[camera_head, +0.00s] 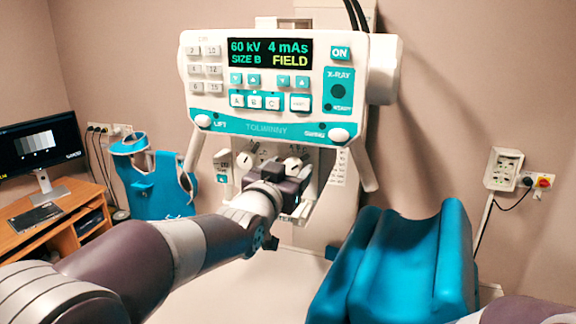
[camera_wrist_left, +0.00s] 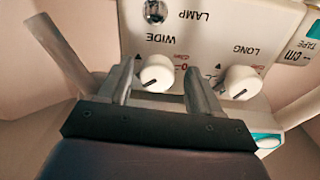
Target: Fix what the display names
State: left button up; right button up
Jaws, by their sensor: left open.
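The display (camera_head: 270,52) on the white X-ray unit reads "60 kV", "4 mAs", "SIZE B" and, in yellow, "FIELD". Below it, the collimator box carries two white knobs. In the left wrist view the lettering is upside down, and the knobs are the WIDE knob (camera_wrist_left: 157,75) and the LONG knob (camera_wrist_left: 240,82). My left gripper (camera_head: 292,186) is in front of the box. Its open fingers (camera_wrist_left: 160,82) appear either side of the WIDE knob; I cannot tell whether they touch it. The LONG knob is outside the right finger. My right gripper is out of view.
A LAMP button (camera_wrist_left: 155,11) and a tape label are on the box. A blue padded support (camera_head: 400,265) stands at right on the pale table. A desk with a monitor (camera_head: 40,145) and a blue apron (camera_head: 160,185) are at left. A wall socket is at right.

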pick_arm(q)
jog(key=shift+d, duration=0.15)
jog(key=shift+c, duration=0.8)
jog(key=c, duration=0.9)
jog(key=shift+f+n+b, duration=0.2)
jog(key=shift+n+b, duration=0.2)
jog(key=shift+b, duration=0.5)
jog(key=n+b, duration=0.3)
jog(key=shift+f+b, duration=0.1)
jog(key=shift+b, duration=0.2)
jog(key=n+b, duration=0.2)
jog(key=n, duration=0.1)
jog(key=shift+r+n+b, duration=0.2)
jog(key=shift+n+b, duration=0.7)
jog(key=shift+b, duration=0.05)
